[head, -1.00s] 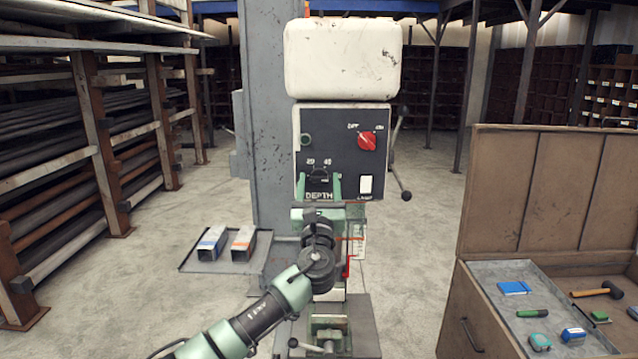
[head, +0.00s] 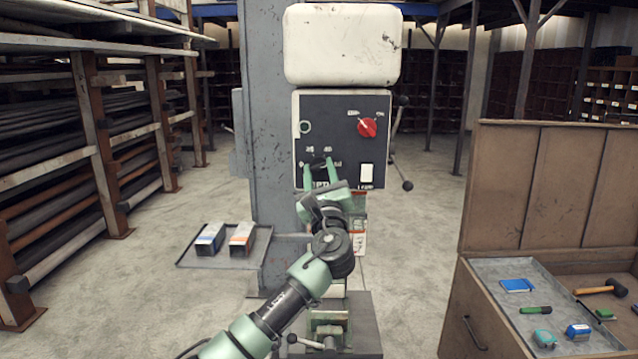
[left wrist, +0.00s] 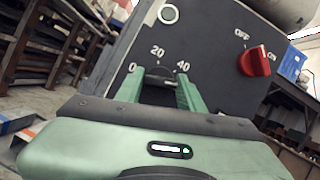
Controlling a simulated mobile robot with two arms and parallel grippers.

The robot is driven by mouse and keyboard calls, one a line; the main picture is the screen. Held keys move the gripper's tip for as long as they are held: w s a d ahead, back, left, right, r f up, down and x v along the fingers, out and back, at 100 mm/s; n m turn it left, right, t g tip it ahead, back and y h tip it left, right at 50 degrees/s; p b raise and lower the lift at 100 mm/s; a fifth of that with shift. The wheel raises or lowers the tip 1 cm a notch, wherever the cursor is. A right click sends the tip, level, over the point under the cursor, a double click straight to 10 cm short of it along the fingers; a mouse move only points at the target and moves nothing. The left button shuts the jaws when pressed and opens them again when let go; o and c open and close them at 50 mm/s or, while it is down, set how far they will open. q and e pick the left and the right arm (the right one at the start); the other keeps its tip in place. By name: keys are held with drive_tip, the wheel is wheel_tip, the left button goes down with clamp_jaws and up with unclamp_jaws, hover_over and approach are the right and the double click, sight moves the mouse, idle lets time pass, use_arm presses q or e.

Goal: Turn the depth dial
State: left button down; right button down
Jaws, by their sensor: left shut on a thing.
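The depth dial (head: 319,163) is a small black knob low on the drill press's dark front panel (head: 340,110). My left gripper (head: 320,170) reaches up to it with one green finger on each side and is shut on it. In the left wrist view the dial (left wrist: 160,76) shows between the fingertips (left wrist: 158,82), with marks 0, 20 and 40 around it. The gripper is rolled relative to the panel in that view. The gripper's body hides part of the DEPTH label. My right gripper is not in view.
A lever (head: 401,150) stands out at the panel's right. A tray (head: 215,261) with two boxes is at left. An open chest (head: 462,300) with tools is at right.

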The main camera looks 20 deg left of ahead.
use_arm(q)
drive_tip(key=n+g+y+b, duration=0.1)
drive_tip(key=n, duration=0.2)
drive_tip(key=n+g+y+b, duration=0.1)
drive_tip(key=n+b, duration=0.1)
drive_tip(key=n, duration=0.1)
drive_tip(key=shift+d+f, duration=0.15)
drive_tip(key=n+g+b, duration=0.1)
drive_tip(key=n, duration=0.4)
drive_tip(key=shift+r+g+y+b, duration=0.2)
drive_tip(key=shift+g+y+b, duration=0.15)
drive_tip(key=shift+g+y, duration=0.05)
drive_tip(key=n+g, duration=0.1)
drive_tip(key=n, duration=0.1)
drive_tip(key=shift+r+n, duration=0.1)
drive_tip(key=shift+n, duration=0.3)
drive_tip(key=n+g, duration=0.1)
drive_tip(key=n, duration=0.1)
drive_tip(key=shift+w+r+n+h, duration=0.1)
drive_tip(key=shift+n+h, duration=0.2)
drive_tip(key=shift+n, duration=0.1)
drive_tip(key=n+g+h+p, duration=0.1)
drive_tip(key=n, duration=0.2)
drive_tip(key=shift+r+p, duration=0.1)
drive_tip(key=shift+p, duration=0.3)
drive_tip(key=shift+n+g+h+p, duration=0.35)
drive_tip(key=shift+n+h, duration=0.15)
drive_tip(key=shift+n, duration=0.6)
drive_tip(key=c, duration=0.9)
unclamp_jaws()
